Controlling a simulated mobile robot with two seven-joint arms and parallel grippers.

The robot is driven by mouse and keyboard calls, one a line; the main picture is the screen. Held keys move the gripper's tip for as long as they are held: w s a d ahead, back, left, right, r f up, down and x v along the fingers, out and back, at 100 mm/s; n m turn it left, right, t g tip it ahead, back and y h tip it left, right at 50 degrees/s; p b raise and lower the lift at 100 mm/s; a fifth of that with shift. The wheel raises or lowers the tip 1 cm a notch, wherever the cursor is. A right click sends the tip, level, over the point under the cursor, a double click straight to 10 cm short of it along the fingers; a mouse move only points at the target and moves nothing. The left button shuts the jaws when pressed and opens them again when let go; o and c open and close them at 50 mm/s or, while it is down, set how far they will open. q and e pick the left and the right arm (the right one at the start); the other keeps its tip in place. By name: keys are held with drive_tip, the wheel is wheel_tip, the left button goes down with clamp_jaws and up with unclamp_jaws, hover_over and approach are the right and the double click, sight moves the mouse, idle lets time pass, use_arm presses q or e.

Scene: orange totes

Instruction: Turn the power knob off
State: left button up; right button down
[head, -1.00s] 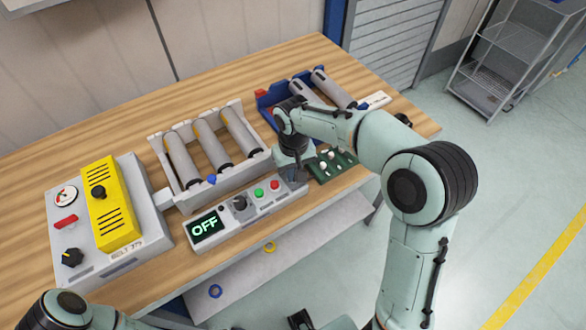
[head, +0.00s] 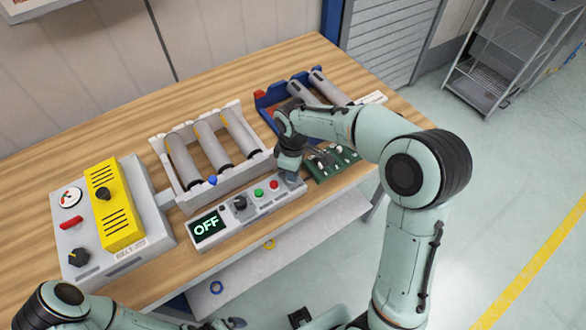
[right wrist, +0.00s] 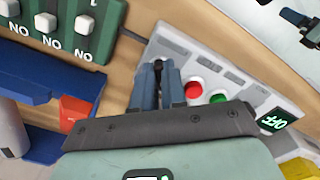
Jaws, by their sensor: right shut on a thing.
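The grey control panel (head: 222,238) lies along the front of the bench, with a lit display (head: 207,228) reading OFF. It carries a black knob (head: 240,203), a green button (head: 259,194) and a red button (head: 274,185). My right gripper (head: 291,180) points down at the panel's right end, shut on what appears to be the power knob there, which the fingers hide. In the right wrist view the fingers (right wrist: 158,88) are close together beside the red button (right wrist: 195,90).
Behind the panel stands a white tray (head: 167,190) of rollers. A green board (head: 322,172) with white switches is right beside the gripper, and a blue bin (head: 262,101) is behind it. A grey box with a yellow block (head: 113,212) stands left.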

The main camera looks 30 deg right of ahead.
use_arm(q)
drive_tip(key=shift+w+r, duration=0.15)
drive_tip(key=shift+r, duration=0.05)
use_arm(e)
drive_tip(key=shift+n, duration=0.6)
drive_tip(key=c, duration=1.2)
unclamp_jaws()
drive_tip(key=shift+r, duration=0.15)
use_arm(q)
drive_tip(key=shift+w+r+p, duration=0.85)
drive_tip(key=shift+r+p, duration=0.1)
drive_tip(key=shift+r, duration=0.15)
use_arm(e)
wheel_tip(320, 180, up, 13)
drive_tip(key=shift+r, duration=0.1)
use_arm(q)
drive_tip(key=shift+s, duration=0.1)
